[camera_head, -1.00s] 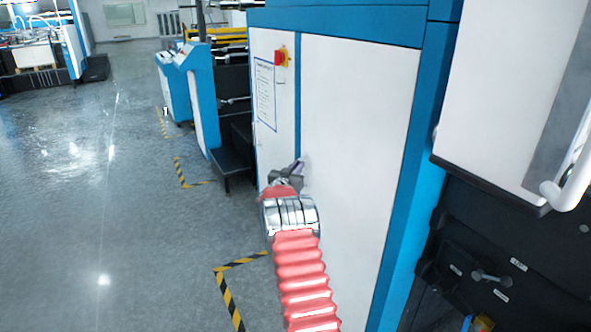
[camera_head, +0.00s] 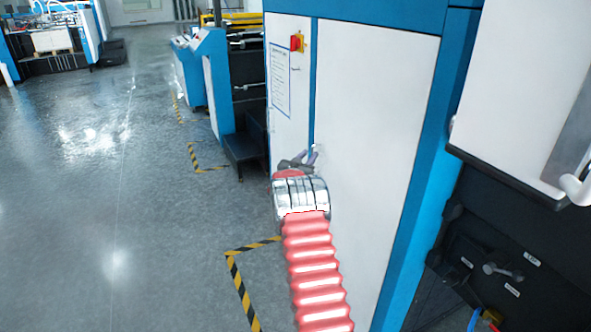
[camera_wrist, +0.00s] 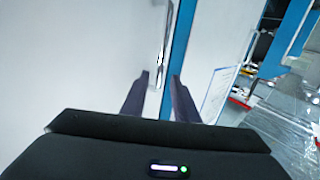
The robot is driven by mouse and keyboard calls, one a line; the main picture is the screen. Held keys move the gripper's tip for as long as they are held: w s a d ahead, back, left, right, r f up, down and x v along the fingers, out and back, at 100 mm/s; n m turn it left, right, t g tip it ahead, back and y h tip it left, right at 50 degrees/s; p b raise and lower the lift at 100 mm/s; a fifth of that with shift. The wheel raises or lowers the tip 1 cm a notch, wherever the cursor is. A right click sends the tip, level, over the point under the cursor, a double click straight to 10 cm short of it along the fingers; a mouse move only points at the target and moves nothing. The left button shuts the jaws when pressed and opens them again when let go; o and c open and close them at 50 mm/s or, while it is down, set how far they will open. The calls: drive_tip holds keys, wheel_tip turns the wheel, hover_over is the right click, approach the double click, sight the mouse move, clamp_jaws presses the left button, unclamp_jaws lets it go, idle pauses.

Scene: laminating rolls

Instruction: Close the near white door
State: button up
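The near white door (camera_head: 370,120) is the tall white panel on the blue-framed machine, right of a narrow blue strip. It fills the left of the wrist view (camera_wrist: 70,60). It looks nearly in line with its frame; I cannot tell whether it stands slightly ajar. A slim silver handle (camera_wrist: 167,40) runs along its edge beside the blue strip. My gripper (camera_head: 300,160) is at that edge in the head view. In the wrist view my gripper (camera_wrist: 160,76) has its two dark fingers apart, with the handle's lower end showing between them. Contact cannot be told.
A narrower white panel (camera_head: 289,130) with a notice sheet and a red-yellow switch (camera_head: 297,43) is left of the strip. A dark step (camera_head: 244,150) stands beyond. Dark machinery (camera_head: 490,250) is at the right. The grey floor (camera_head: 110,200) at the left is clear.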

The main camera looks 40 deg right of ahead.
drive_tip(key=v, duration=1.1)
drive_tip(key=shift+a, duration=0.25)
drive_tip(key=shift+w, duration=0.15)
